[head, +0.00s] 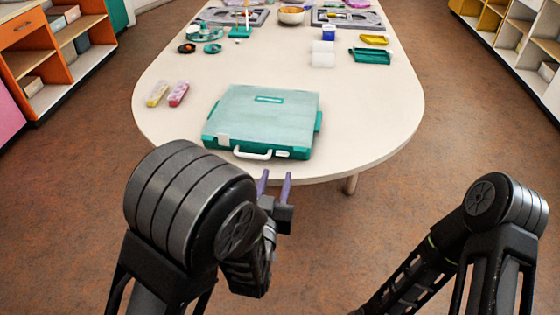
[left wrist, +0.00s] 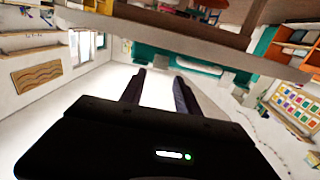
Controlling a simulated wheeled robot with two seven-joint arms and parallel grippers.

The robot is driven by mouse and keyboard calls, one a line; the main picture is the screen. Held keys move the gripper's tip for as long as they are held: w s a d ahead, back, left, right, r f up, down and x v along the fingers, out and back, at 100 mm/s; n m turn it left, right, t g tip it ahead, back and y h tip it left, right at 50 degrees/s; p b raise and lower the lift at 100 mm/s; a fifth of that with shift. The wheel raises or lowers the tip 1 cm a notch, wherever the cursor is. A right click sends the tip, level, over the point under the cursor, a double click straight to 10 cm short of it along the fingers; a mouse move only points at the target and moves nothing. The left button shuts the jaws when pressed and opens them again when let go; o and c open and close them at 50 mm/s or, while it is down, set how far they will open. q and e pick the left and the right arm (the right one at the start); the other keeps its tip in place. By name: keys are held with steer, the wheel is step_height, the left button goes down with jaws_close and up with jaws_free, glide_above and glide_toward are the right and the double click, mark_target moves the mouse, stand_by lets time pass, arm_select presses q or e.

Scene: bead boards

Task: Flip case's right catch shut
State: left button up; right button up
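The teal case (head: 262,112) with a pale translucent lid lies closed on the table, its white handle (head: 253,154) facing me. A pale left catch (head: 223,139) shows left of the handle. In the left wrist view the fingers (left wrist: 159,92) are spread, with the teal case front (left wrist: 150,53) beyond. My right gripper is out of view.
The pale table (head: 375,125) is clear right of the case. White rolls (head: 322,55), a green tray (head: 371,56) and bead boards (head: 347,20) stand farther back.

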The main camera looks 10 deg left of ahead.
mark_target(283, 153)
arm_select(q)
steer(key=w, duration=0.6)
steer(key=shift+w+d+r, duration=0.1)
steer(key=shift+w+d, duration=0.05)
steer(key=shift+d, duration=0.1)
jaws_close()
